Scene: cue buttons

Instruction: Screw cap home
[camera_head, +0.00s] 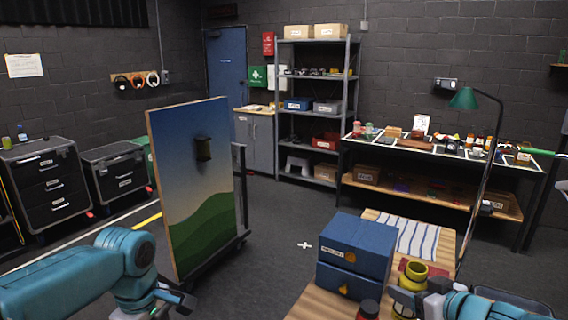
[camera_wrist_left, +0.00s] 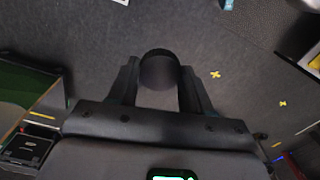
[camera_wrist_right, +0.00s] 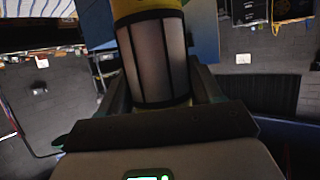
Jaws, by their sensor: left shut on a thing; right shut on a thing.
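A yellow-ended cylinder (camera_head: 413,275) stands out at the lower right of the head view. My right gripper (camera_head: 428,300) is shut on it. In the right wrist view the cylinder (camera_wrist_right: 155,60) has greyish panels between dark bars and yellow at its ends, and sits between the fingers. My left gripper (camera_head: 178,298) is at the lower left of the head view, well apart from the cylinder. In the left wrist view it is shut on a small round black cap (camera_wrist_left: 158,70). The cap cannot be made out in the head view.
A wooden table (camera_head: 318,300) at lower right holds a blue box (camera_head: 355,247) and a dark-red jar with a black top (camera_head: 368,310). A painted board (camera_head: 195,190) on a wheeled stand is ahead of my left arm. Open floor (camera_head: 275,240) lies between board and table.

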